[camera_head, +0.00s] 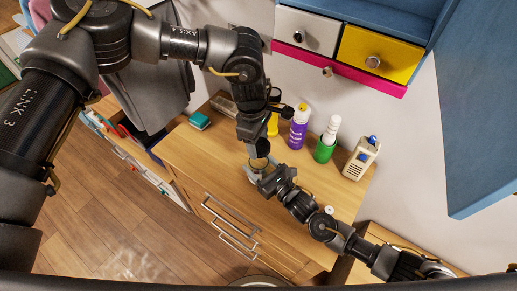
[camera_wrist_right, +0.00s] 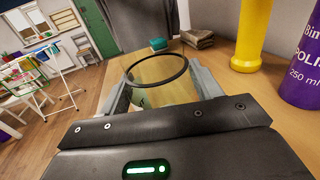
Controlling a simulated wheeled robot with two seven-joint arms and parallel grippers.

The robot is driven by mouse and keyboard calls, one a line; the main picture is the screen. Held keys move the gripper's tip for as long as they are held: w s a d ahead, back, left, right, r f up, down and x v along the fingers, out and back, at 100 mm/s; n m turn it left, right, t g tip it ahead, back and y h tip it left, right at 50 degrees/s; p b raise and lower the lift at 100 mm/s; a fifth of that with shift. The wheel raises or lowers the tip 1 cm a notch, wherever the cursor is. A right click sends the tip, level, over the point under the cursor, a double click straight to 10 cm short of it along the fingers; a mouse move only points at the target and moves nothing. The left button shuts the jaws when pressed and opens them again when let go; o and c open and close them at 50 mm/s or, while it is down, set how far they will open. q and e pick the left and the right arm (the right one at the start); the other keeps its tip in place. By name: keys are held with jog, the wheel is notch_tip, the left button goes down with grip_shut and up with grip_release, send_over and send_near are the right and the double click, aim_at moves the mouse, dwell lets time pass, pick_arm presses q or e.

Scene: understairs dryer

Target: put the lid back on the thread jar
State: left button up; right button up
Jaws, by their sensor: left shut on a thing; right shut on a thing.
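The thread jar (camera_head: 257,172) is clear glass and stands near the front edge of the wooden cabinet top. In the right wrist view the jar (camera_wrist_right: 165,92) shows a dark ring at its top, and I see through its mouth. My right gripper (camera_head: 263,181) is shut around the jar, a finger on each side. My left gripper (camera_head: 259,152) points down from above at the jar, close to its mouth in the head view. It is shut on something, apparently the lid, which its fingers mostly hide. The left gripper does not show in the right wrist view.
A teal box (camera_head: 200,121) lies at the back left. A small white round thing (camera_head: 328,210) is beside my right arm.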

aim_at(258, 145)
pick_arm(q)
jog(key=shift+f, duration=1.5)
pick_arm(e)
jog(key=shift+f, duration=0.2)
jog(key=shift+s, duration=0.1)
pick_arm(q)
jog(key=shift+f, duration=0.9)
jog(key=shift+f, duration=0.55)
pick_arm(e)
jog(key=shift+f, duration=0.1)
grip_shut()
pick_arm(q)
jog(key=m, duration=0.7)
jog(key=shift+w+d+g+y, duration=0.1)
jog(key=shift+w+g+y, duration=0.05)
jog(key=shift+g+y, duration=0.15)
jog(key=m, duration=0.6)
jog(key=shift+d+y, duration=0.1)
jog(key=shift+y, duration=0.2)
pick_arm(e)
jog(key=shift+s, duration=0.1)
